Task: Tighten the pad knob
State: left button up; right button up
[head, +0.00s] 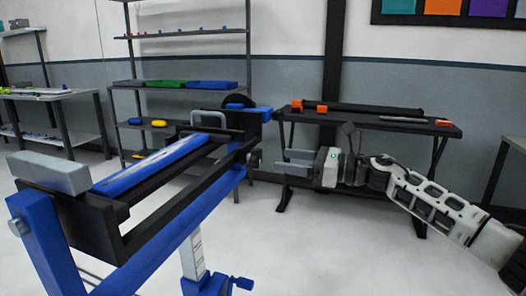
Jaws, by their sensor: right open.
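A long blue and black stand (175,205) runs from the lower left toward the middle. A small black knob-like part (254,158) sits on its right side near the far end. A blue knob (242,283) sticks out low on its leg. I cannot tell which of these is the pad knob. My right gripper (293,162) is open and empty, with its fingers pointing left toward the small black part. A gap shows between them, and the gripper does not appear to touch the stand. My left gripper is out of view.
A black table (375,121) with orange items (308,106) stands behind my right arm. A shelf rack (180,84) with coloured trays is behind the stand. A side table (50,96) is at the far left. The floor (330,240) right of the stand is clear.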

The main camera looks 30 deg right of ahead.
aim_at(260, 156)
jog(key=p+x, duration=0.1)
jog(key=x, duration=0.6)
jog(key=c, duration=1)
